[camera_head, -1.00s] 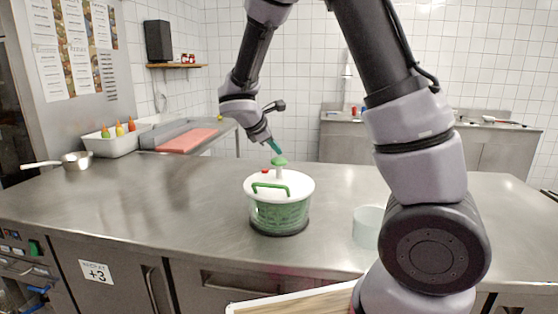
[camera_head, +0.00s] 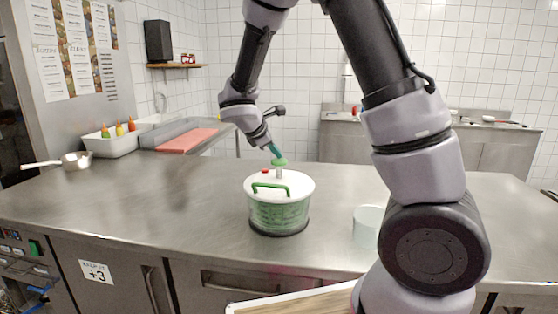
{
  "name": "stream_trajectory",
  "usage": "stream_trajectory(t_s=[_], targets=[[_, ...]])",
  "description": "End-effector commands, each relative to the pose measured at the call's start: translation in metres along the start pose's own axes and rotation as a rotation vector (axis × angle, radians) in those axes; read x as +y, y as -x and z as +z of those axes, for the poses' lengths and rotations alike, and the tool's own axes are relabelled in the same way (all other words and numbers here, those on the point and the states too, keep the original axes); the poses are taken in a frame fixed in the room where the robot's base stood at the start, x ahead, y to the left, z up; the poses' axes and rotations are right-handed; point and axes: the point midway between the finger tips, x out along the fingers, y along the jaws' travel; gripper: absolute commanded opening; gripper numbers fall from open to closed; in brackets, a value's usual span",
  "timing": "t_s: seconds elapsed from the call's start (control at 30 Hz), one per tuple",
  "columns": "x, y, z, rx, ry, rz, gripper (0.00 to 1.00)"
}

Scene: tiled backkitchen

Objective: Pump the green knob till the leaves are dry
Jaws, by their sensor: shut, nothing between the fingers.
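The salad spinner (camera_head: 279,214) stands upright on the steel counter, with a white lid (camera_head: 297,184) and a green fold-over handle at the front of the lid. Its green knob (camera_head: 279,162) sits on top of a pale stem that rises above the lid. Green shapes show through the clear bowl wall, but I cannot make out single leaves. My gripper (camera_head: 275,152) is shut and empty, pointing down, with its teal fingertips at the top of the knob. They look to be touching it. A small red button (camera_head: 264,171) is on the lid's back left.
A clear container (camera_head: 367,226) stands to the right of the spinner, partly behind my arm. A saucepan (camera_head: 76,160) and a white bin with sauce bottles (camera_head: 117,143) are at the left. A red board (camera_head: 188,140) lies behind. The counter's left middle is clear.

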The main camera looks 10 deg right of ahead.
Motion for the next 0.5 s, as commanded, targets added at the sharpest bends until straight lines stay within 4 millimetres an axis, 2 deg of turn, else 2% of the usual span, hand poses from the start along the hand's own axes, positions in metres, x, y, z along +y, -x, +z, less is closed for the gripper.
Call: stream_trajectory(t_s=[0.5], targets=[[-0.0036, -0.0047, -0.0033, 0.000, 0.000, -0.001, 0.00]])
